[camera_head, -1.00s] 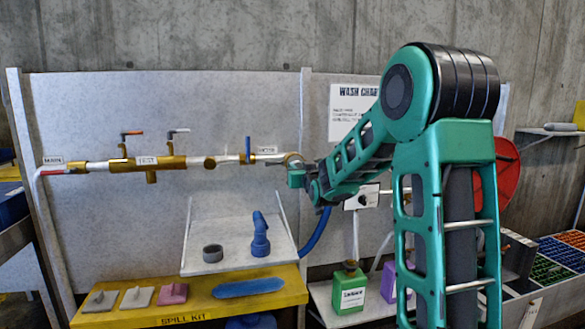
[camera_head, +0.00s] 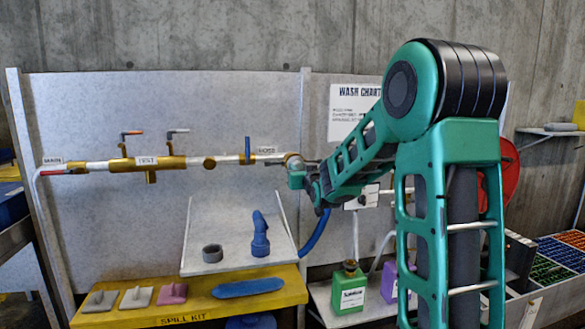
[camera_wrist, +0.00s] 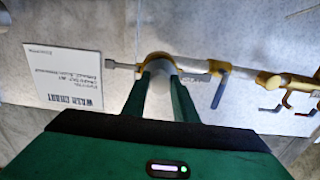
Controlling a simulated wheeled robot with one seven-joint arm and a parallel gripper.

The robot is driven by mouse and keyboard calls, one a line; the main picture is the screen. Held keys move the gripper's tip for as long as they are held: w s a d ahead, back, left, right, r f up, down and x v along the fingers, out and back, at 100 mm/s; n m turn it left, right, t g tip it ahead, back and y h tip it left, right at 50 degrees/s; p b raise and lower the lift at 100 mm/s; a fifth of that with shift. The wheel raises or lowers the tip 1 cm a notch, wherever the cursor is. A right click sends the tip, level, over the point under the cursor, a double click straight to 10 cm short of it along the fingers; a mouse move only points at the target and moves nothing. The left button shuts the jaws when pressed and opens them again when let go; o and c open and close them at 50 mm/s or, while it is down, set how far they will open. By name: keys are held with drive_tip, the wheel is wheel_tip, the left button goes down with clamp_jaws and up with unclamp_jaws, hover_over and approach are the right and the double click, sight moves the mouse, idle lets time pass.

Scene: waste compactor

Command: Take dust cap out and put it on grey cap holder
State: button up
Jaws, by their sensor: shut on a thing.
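The dust cap (camera_wrist: 157,64) shows in the wrist view as a rounded brass and pale piece between the fingers of my gripper (camera_wrist: 158,84), which is shut on it. In the head view my gripper (camera_head: 296,178) is at the right end of the wall pipe, and the cap (camera_head: 292,158) is partly hidden there. The cap is in line with the pipe's hose end; I cannot tell whether they touch. The grey cap holder, seemingly the short grey ring (camera_head: 212,253), stands empty on the white tray (camera_head: 205,226), below and left of my gripper.
A blue elbow fitting (camera_head: 260,236) stands on the tray beside the ring. A blue hose (camera_head: 316,234) hangs right of the tray. The pipe (camera_head: 228,160) has a blue lever (camera_head: 248,150). A yellow spill kit shelf (camera_head: 110,316) lies below. A green jug (camera_head: 349,292) stands at right.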

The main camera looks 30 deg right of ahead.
drive_tip(key=v, duration=0.6)
idle(1.2)
idle(1.5)
